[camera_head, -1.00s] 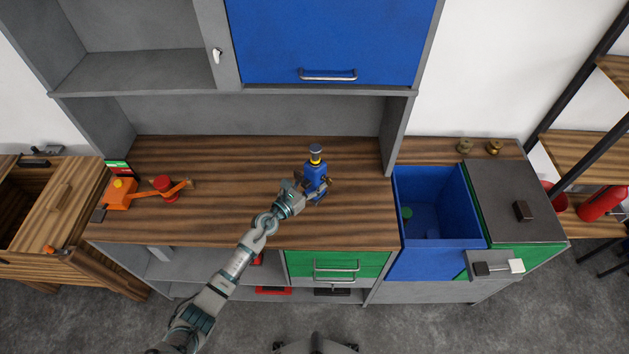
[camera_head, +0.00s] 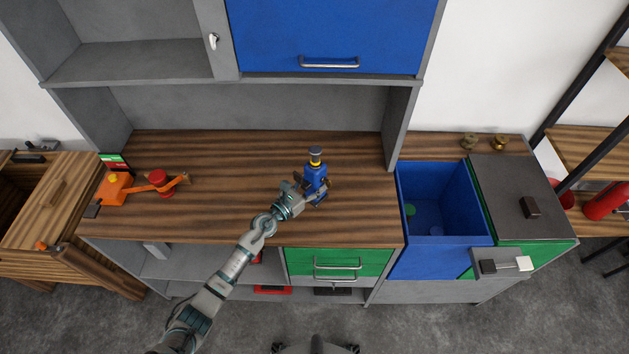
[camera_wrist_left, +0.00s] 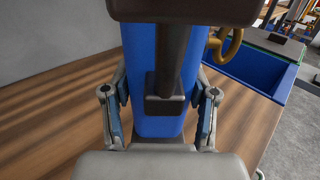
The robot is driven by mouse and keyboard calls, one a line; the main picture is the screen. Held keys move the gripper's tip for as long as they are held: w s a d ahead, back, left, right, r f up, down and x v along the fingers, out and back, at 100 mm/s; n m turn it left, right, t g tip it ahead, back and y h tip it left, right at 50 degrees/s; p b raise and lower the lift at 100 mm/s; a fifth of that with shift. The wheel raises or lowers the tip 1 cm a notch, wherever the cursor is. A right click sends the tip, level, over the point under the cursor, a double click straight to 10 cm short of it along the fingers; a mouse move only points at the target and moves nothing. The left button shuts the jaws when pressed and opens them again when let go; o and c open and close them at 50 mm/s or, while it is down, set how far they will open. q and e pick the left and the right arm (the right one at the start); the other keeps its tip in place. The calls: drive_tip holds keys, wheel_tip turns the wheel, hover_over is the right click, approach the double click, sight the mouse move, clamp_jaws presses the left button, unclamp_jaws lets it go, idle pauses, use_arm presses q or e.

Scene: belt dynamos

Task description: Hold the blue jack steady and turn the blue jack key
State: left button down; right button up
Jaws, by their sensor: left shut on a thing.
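The blue jack (camera_head: 316,178) stands upright on the wooden worktop, with a yellow ring and a grey cap on top. My left gripper (camera_head: 306,193) is at its lower left side. In the left wrist view the blue jack body (camera_wrist_left: 143,60) fills the middle, with a dark post and block on its near face. The fingers of my left gripper (camera_wrist_left: 160,112) lie on both sides of the body, shut on it. A brass-coloured curved handle (camera_wrist_left: 228,46), possibly the jack key, shows to the right of the body. My right gripper is not in view.
An orange device with an arm (camera_head: 118,188) sits at the worktop's left end. An open blue bin (camera_head: 448,257) stands to the right. Two brass pieces (camera_head: 500,143) lie behind it. The worktop (camera_head: 230,160) around the jack is mostly clear.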

sight(313, 192)
use_arm(q)
drive_tip(key=shift+f+b, duration=0.65)
drive_tip(key=shift+f, duration=0.15)
drive_tip(key=shift+f+b, duration=0.35)
drive_tip(key=shift+f, duration=0.05)
drive_tip(key=shift+s+a+f+b, duration=0.1)
drive_tip(key=shift+a+f+b, duration=0.05)
drive_tip(key=shift+f+b, duration=0.75)
drive_tip(key=shift+f, duration=0.15)
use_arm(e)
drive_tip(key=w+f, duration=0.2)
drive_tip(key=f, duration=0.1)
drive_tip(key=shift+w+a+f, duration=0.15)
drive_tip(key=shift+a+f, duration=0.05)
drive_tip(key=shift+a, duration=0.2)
use_arm(q)
drive_tip(key=shift+f, duration=0.15)
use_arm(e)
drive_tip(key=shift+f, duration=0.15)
use_arm(q)
drive_tip(key=shift+f+b, duration=0.3)
drive_tip(key=shift+b, duration=0.15)
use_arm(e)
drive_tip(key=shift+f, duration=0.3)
use_arm(q)
drive_tip(key=shift+f, duration=0.15)
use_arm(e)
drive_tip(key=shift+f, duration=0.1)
